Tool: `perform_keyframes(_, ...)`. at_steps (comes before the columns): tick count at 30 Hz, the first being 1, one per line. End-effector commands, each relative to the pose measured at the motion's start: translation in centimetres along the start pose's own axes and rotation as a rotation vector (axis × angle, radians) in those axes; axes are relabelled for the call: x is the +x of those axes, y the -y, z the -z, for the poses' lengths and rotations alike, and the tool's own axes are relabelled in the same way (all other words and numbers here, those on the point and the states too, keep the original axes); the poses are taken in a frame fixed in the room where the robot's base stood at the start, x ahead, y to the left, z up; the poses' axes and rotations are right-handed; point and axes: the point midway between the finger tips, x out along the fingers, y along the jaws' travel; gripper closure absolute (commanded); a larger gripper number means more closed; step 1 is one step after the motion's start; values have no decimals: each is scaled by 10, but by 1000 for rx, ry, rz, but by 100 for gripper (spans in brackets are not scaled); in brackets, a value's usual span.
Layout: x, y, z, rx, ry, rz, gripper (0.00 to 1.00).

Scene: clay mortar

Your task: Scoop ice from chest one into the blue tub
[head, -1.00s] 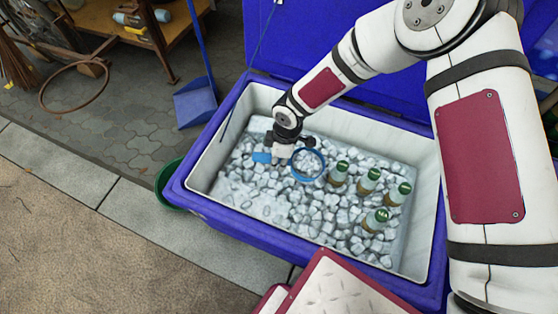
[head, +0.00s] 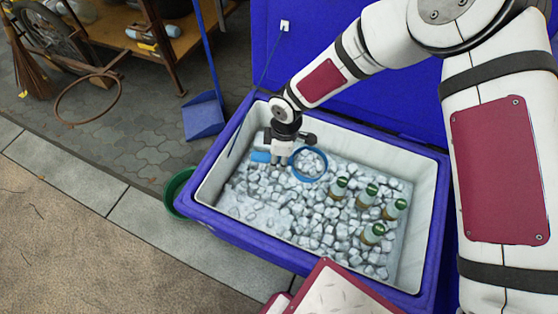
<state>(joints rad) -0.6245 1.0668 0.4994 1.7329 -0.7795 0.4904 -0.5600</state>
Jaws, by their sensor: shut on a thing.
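The open ice chest (head: 437,225) is blue with a white inner wall and holds ice (head: 285,208). Several green-capped bottles (head: 371,192) stand in the ice on the right. My gripper (head: 281,155) is over the back left part of the ice, shut on a blue scoop. The scoop's handle (head: 261,157) shows left of the fingers and its round rim (head: 309,179) to their right. Ice shows inside the rim; its height above the bed is hard to tell. No blue tub is clearly seen.
A green tub (head: 178,190) stands on the ground left of the chest, partly hidden. A blue long-handled dustpan (head: 204,118) is behind it. The raised blue lid (head: 330,110) backs the chest. A red-edged plate (head: 340,292) is in front.

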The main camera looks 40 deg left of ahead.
Motion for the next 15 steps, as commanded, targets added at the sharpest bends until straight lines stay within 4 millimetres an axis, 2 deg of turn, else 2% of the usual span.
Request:
perform_keyframes(3,-15,0,4,0,3,-2,100)
perform_keyframes(15,-51,0,11,-1,16,-1,100)
